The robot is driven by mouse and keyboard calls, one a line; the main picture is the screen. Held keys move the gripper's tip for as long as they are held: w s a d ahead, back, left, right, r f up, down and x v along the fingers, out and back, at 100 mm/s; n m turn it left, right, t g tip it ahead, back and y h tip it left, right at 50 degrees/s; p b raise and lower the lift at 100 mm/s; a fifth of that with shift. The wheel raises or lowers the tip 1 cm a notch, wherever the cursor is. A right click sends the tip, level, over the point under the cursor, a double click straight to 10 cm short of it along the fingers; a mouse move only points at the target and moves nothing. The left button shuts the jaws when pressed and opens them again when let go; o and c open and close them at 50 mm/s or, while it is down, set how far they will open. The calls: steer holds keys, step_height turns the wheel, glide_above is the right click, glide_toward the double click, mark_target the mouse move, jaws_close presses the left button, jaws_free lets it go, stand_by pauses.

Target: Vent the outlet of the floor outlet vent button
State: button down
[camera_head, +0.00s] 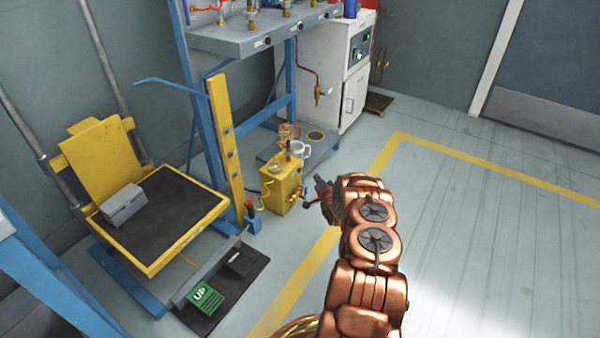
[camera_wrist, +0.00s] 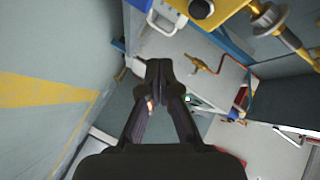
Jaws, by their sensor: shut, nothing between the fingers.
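A small yellow box (camera_head: 284,186) stands on the floor with brass fittings, a pale loop handle and coiled tubing on top. It also shows at the top of the wrist view (camera_wrist: 229,8), with a round black knob or button (camera_wrist: 201,8) on it; I cannot tell whether this is the vent button. My gripper (camera_head: 319,184) is just right of the box in the head view, with a visible gap to it. In the wrist view my gripper (camera_wrist: 159,66) has its fingertips together and holds nothing. The black part lies beyond and above the fingertips there.
A yellow-framed platform (camera_head: 165,218) and a green UP pedal (camera_head: 205,296) are at left. A blue-framed bench (camera_head: 255,38) and white cabinet (camera_head: 343,60) stand behind. A brass nozzle (camera_wrist: 207,66) shows in the wrist view. The floor at right (camera_head: 490,230) is clear.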

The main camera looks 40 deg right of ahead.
steer(key=shift+w+a+r, duration=0.1)
steer(key=shift+w+a, duration=0.15)
steer(key=shift+w, duration=0.6)
steer(key=shift+w+a+f, duration=0.1)
steer(key=shift+w+a, duration=0.1)
steer(key=shift+w, duration=0.65)
steer(key=shift+w+a+r, duration=0.1)
steer(key=shift+w+a, duration=0.15)
steer(key=shift+w, duration=0.6)
steer(key=shift+w, duration=0.15)
steer(key=shift+w+a, duration=0.15)
steer(key=shift+w, duration=0.1)
steer(key=shift+w+a, duration=0.15)
steer(key=shift+w, duration=0.25)
stand_by(2.5)
steer(key=shift+s, duration=0.15)
steer(key=shift+s+d+p, duration=0.3)
steer(key=shift+s, duration=0.35)
steer(key=shift+s+d+p, duration=0.1)
steer(key=shift+s+d, duration=0.15)
steer(key=shift+s, duration=0.55)
steer(key=shift+s+d+p, duration=0.15)
steer(key=shift+s+d, duration=0.05)
steer(key=shift+s, duration=0.6)
steer(key=shift+s+d+p, duration=0.1)
steer(key=shift+s+d, duration=0.15)
steer(key=shift+s, duration=0.55)
